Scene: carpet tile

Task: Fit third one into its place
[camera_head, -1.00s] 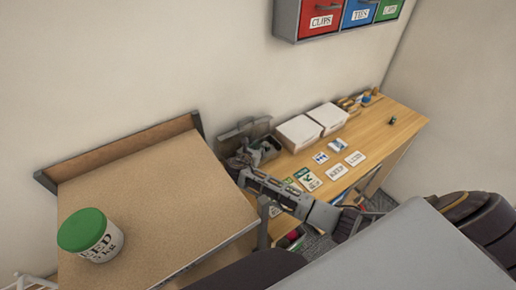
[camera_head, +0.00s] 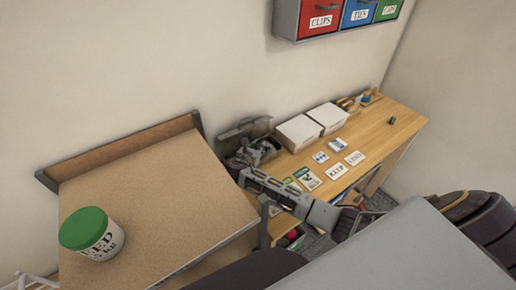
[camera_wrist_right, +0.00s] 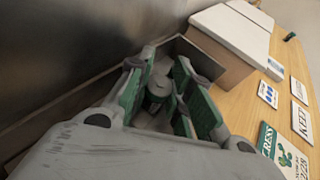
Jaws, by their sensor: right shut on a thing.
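My right gripper (camera_head: 243,160) reaches down at the open grey box (camera_head: 248,131) at the desk's left end. In the right wrist view its green-padded fingers (camera_wrist_right: 160,88) close around a small pale grey cylindrical thing (camera_wrist_right: 158,86) with a darker side, low between the walls of the box (camera_wrist_right: 187,47). Whether the held thing touches the box floor is hidden by the fingers. Other contents of the box (camera_head: 268,147) show only as small dark and pale shapes beside the gripper. My left gripper is not in view.
Two white boxes (camera_head: 299,132) stand right of the grey box. Several cards, including a KEEP card (camera_head: 336,171), lie in front. A brown raised board (camera_head: 160,190) with a green-lidded tub (camera_head: 92,233) is at left. Labelled drawers (camera_head: 358,14) hang above.

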